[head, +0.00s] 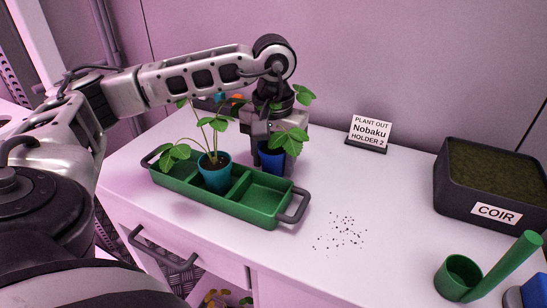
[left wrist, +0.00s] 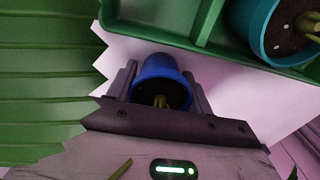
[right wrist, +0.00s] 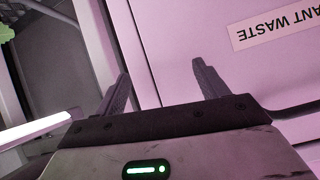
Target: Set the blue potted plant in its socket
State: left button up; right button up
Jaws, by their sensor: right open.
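The blue potted plant (head: 271,158) is upright behind the right end of the green tray, its leaves beside my wrist. My left gripper (head: 268,143) reaches down over it from above. In the left wrist view the blue pot (left wrist: 161,84) sits between the two fingers of my left gripper (left wrist: 160,88), which press against its sides. I cannot tell whether its base touches the table. My right gripper (right wrist: 162,92) is open and empty in the right wrist view, in front of pale panels.
The green tray (head: 285,190) holds a teal potted plant (head: 214,176); its right compartment is empty. A sign (head: 370,131) reads "PLANT OUT Nobaku HOLDER 2". A coir box (head: 494,212), a green scoop (head: 458,276) and scattered soil (head: 341,232) are to the right.

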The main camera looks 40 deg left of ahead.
pick_arm(q)
jog(key=c, duration=0.3)
jog(key=shift+c, duration=0.2)
jog(key=shift+r, duration=0.15)
jog(key=shift+r, duration=0.25)
notch_tip(320, 180, up, 2)
jog(key=s+d+r+p, duration=0.1)
jog(key=s+d+r, duration=0.7)
jog(key=s+r, duration=0.2)
jog(key=shift+s+d, duration=0.2)
jog(key=shift+s, duration=0.45)
jog(key=shift+r, duration=0.1)
